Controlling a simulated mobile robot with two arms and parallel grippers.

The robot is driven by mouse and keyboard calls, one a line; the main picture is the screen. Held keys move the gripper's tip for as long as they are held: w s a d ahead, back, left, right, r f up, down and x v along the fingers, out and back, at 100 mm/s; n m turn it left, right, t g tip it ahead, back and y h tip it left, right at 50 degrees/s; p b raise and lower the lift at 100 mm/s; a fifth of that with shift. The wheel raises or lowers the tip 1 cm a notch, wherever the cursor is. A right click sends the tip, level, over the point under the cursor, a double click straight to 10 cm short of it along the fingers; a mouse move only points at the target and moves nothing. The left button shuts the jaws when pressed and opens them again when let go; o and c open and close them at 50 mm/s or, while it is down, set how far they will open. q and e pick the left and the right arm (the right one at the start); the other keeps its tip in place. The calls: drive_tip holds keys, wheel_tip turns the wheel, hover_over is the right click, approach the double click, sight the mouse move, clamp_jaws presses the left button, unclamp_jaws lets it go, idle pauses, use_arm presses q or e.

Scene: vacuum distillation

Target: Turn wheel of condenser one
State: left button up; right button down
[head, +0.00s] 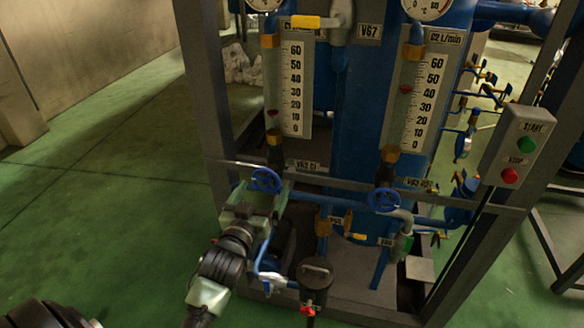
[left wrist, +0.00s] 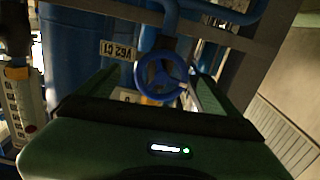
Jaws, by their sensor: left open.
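The blue wheel of condenser one (head: 266,180) sits on the lower left of the frame, beside a plate marked V62 C1 (head: 308,166). My left gripper (head: 260,192) is open just in front of and below this wheel. In the left wrist view, the blue wheel (left wrist: 161,76) shows between the two spread green fingers (left wrist: 158,90), with a gap on each side. The fingers do not visibly press on it. The plate (left wrist: 117,48) appears upside down there. My right gripper is not in view.
A second blue wheel (head: 384,200) is to the right on the same crossbar. Scaled flow meters (head: 291,90) stand above. A grey start/stop box (head: 517,150) hangs at right. Pipes and valves crowd the lower frame. Green floor (head: 100,200) at left is clear.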

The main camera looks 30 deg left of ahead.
sight(265, 180)
use_arm(q)
drive_tip(key=x, duration=0.4)
drive_tip(key=r+p+x, duration=0.1)
drive_tip(key=x, duration=0.1)
drive_tip(key=shift+w+a, duration=0.4)
drive_tip(key=shift+w, duration=0.4)
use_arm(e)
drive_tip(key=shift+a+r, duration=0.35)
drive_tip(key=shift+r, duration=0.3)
use_arm(q)
drive_tip(key=c, duration=1.4)
